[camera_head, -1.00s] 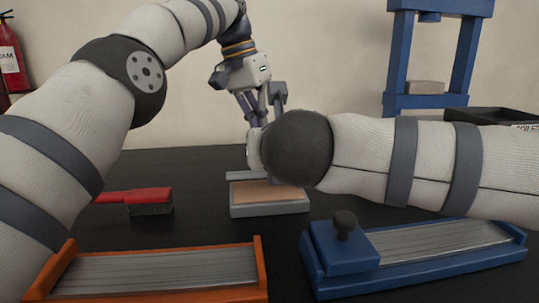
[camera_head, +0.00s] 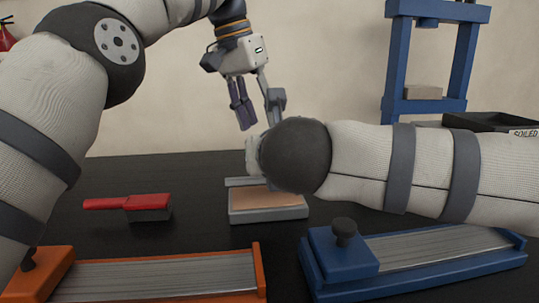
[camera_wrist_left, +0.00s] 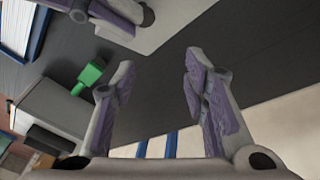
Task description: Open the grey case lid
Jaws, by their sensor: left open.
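A grey box (camera_wrist_left: 62,108) with a dark fitting on its side stands at the left in the left wrist view. It looks like the grey case, and its top looks shut. My right forearm hides that area in the head view. My left gripper (camera_head: 258,115) is open and empty, raised above the back of the table. Its spread fingers (camera_wrist_left: 160,85) are apart from the box in the left wrist view. Part of my right gripper (camera_wrist_left: 108,14) shows at the top of that view; whether it is open is unclear.
A green-handled tool (camera_wrist_left: 89,75) lies beside the grey box. A low grey tray with a tan top (camera_head: 268,214) stands mid-table. A red brush (camera_head: 130,204), an orange tray (camera_head: 150,265) and a blue tray (camera_head: 420,262) lie around it. A blue press (camera_head: 465,60) stands behind.

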